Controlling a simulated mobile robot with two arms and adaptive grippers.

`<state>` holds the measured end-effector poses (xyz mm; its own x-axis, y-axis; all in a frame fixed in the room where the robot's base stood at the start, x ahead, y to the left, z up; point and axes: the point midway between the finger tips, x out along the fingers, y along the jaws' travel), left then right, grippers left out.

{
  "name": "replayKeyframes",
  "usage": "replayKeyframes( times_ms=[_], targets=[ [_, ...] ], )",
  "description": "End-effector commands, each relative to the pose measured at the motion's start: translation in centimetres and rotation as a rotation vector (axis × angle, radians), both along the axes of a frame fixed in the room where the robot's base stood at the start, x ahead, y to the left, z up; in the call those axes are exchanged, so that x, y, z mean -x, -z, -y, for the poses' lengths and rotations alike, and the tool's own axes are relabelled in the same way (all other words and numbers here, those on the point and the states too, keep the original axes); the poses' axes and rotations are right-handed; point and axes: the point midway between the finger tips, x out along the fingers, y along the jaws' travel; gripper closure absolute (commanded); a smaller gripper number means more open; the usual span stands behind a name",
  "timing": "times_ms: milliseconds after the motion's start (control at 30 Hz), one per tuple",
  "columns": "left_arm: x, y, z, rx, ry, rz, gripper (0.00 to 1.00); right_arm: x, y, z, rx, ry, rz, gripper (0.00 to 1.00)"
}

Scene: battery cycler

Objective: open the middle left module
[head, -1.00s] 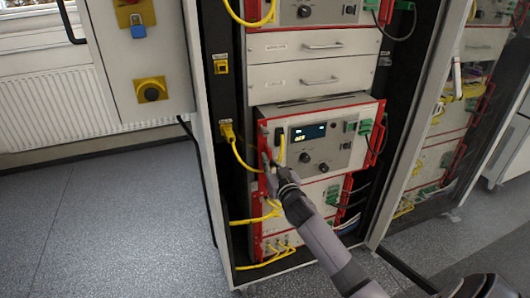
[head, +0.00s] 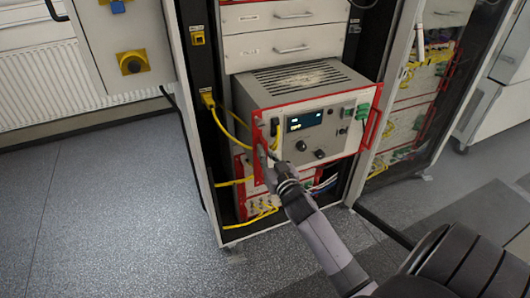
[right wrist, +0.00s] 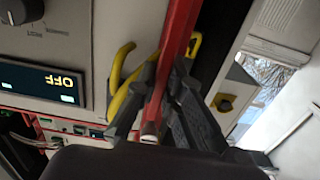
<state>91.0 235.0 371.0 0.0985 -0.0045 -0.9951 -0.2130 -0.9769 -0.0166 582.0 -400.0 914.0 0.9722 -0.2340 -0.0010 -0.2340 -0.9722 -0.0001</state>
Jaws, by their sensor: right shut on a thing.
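The middle left module (head: 305,85) is a grey box with a red-edged front, a lit display, knobs and red handles. It stands well out of the rack, and its vented top shows. My right gripper (head: 268,165) is at the left edge of its front. In the right wrist view my right gripper (right wrist: 160,110) is shut on the red handle (right wrist: 178,45). The display (right wrist: 40,83) reads OFF there. My left gripper is not in view.
Drawers (head: 285,45) sit above the module, and another red-edged module (head: 250,205) sits below it. Yellow cables (head: 232,135) run from the rack's left post to the fronts. A second open rack (head: 425,90) stands at the right. The floor (head: 110,210) at the left is clear.

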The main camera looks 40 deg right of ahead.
Motion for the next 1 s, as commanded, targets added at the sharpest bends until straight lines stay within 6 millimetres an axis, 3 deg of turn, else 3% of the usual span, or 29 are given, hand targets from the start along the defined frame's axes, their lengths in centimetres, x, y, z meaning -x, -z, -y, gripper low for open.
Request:
replayKeyframes(
  times_ms=[100,133,433,767,1000],
  targets=[
    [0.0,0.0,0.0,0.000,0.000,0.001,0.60,0.0,0.0,0.0,-0.001,0.000,0.001,1.00],
    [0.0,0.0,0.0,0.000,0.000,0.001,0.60,0.0,0.0,0.0,-0.001,0.000,0.001,0.91],
    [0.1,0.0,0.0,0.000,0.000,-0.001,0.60,0.0,0.0,0.0,0.000,0.000,0.001,0.71],
    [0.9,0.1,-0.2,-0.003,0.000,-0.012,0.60,0.1,0.0,0.0,0.000,0.000,0.001,0.70],
    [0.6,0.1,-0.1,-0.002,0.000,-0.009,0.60,3.4,0.1,-0.8,0.000,0.000,-0.002,0.70]
  ],
)
